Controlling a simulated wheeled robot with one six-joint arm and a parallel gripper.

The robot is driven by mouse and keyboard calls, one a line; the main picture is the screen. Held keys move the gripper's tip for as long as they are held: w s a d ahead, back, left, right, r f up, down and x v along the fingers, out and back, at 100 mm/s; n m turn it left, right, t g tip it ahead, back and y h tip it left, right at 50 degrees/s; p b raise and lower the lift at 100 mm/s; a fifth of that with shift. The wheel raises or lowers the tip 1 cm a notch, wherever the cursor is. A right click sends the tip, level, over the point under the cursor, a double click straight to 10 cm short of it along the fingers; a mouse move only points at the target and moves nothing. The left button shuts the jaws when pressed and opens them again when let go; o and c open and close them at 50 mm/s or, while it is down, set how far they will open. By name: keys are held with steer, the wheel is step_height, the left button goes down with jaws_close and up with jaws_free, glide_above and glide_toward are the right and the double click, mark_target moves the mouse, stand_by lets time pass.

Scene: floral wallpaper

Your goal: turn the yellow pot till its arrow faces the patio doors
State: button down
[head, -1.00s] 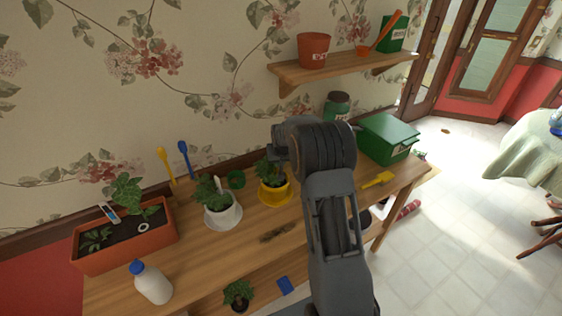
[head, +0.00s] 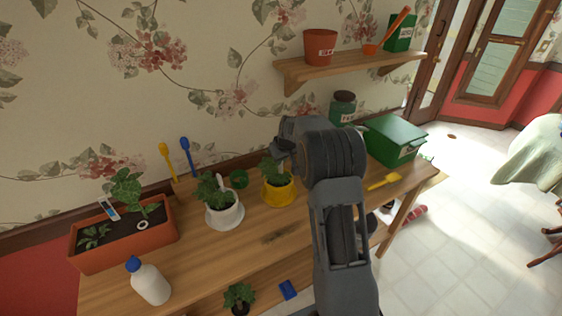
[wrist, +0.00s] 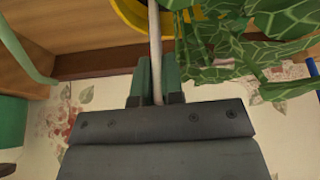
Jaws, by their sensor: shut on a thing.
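The yellow pot (head: 279,191) holds a leafy green plant (head: 273,168) and stands on the bench beside the white pot. My gripper (head: 284,150) is over its right side, in front of part of the plant. In the wrist view, my gripper (wrist: 157,84) is shut on a thin pale stick (wrist: 155,45) that runs towards the yellow pot's rim (wrist: 132,14), beside the leaves (wrist: 240,50). No arrow on the pot can be made out. Glazed doors (head: 497,62) show at the far right; I cannot tell which are the patio doors.
A white pot (head: 224,216) with a plant stands close left on the wooden bench (head: 215,262). A green box (head: 393,142) and yellow scoop (head: 384,181) lie right. A white bottle (head: 151,285) and orange planter (head: 125,247) are left.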

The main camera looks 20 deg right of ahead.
steer(key=shift+w+a+n+y+b, duration=0.1)
steer(key=shift+a+n+y+b, duration=0.15)
steer(key=shift+n+b, duration=0.35)
steer(key=shift+w+a+n+y+b, duration=0.1)
steer(key=shift+n+y+b, duration=0.25)
steer(key=shift+n, duration=0.35)
steer(key=shift+a+n, duration=0.1)
steer(key=shift+n, duration=0.2)
steer(key=shift+f+b, duration=0.15)
steer(key=shift+b, duration=0.3)
steer(key=c, duration=1.2)
jaws_free()
steer(key=shift+o, duration=0.2)
steer(key=shift+f, duration=0.1)
steer(key=b+v, duration=0.1)
steer(key=v, duration=1.3)
steer(key=shift+w, duration=0.2)
